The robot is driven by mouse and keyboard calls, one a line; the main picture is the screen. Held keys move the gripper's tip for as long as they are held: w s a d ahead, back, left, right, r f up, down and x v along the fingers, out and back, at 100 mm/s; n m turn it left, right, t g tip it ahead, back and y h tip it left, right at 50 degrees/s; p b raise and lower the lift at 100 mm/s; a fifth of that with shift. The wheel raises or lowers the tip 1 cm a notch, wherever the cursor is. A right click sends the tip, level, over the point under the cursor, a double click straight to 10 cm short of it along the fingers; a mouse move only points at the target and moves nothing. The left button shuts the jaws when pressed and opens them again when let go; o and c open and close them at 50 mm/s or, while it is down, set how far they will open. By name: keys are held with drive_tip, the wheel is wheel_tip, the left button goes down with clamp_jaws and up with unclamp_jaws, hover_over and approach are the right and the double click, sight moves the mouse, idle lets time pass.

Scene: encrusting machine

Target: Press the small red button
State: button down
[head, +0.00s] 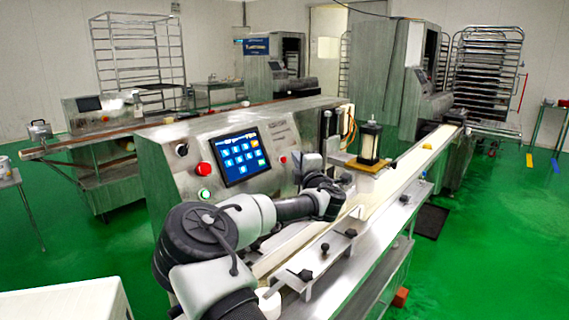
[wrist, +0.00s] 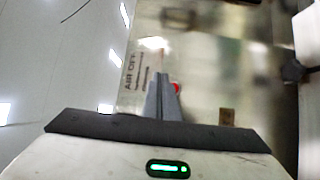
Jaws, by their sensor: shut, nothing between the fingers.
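The small red button (head: 283,159) is on the slanted front panel of the machine (head: 215,137), to the right of the blue touchscreen (head: 242,156). In the wrist view a red spot that looks like this button (wrist: 177,88) shows just right of my fingertips, partly hidden by them. My gripper (wrist: 163,78) is shut and empty, with its fingers pointing at the panel. I cannot tell whether the tips touch it. In the head view my wrist is right of the button; the fingers are not clear there.
A larger red button (head: 202,168) and a green-lit button (head: 204,195) are left of the touchscreen. A conveyor with metal rails (head: 330,240) runs below my arm. A cylinder on a yellow base (head: 370,142) stands to the right.

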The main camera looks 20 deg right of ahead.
drive_tip(key=shift+w+a+f, duration=0.35)
drive_tip(key=shift+w+f, duration=0.05)
drive_tip(key=shift+w, duration=0.25)
drive_tip(key=shift+b, duration=0.3)
idle(1.4)
drive_tip(key=shift+w+a+f, duration=0.2)
drive_tip(key=shift+w+a, duration=0.05)
drive_tip(key=shift+w, duration=0.1)
drive_tip(key=shift+w+a+f+b, duration=0.15)
drive_tip(key=shift+w+a+b, duration=0.1)
drive_tip(key=shift+w+b, duration=0.1)
idle(0.8)
drive_tip(key=shift+s, duration=0.15)
drive_tip(key=shift+s+d+r, duration=0.3)
drive_tip(key=shift+s+d, duration=0.1)
drive_tip(key=shift+s, duration=0.1)
drive_tip(key=shift+s+d+r+p, duration=0.15)
drive_tip(key=shift+s+d+r, duration=0.25)
drive_tip(key=shift+s, duration=0.25)
drive_tip(key=shift+s+d+r+p, duration=0.15)
drive_tip(key=shift+s+d+r, duration=0.25)
drive_tip(key=shift+s, duration=0.2)
drive_tip(key=shift+s+d+r+p, duration=0.15)
drive_tip(key=shift+s+d+r, duration=0.25)
drive_tip(key=shift+s, duration=0.25)
drive_tip(key=shift+d, duration=0.1)
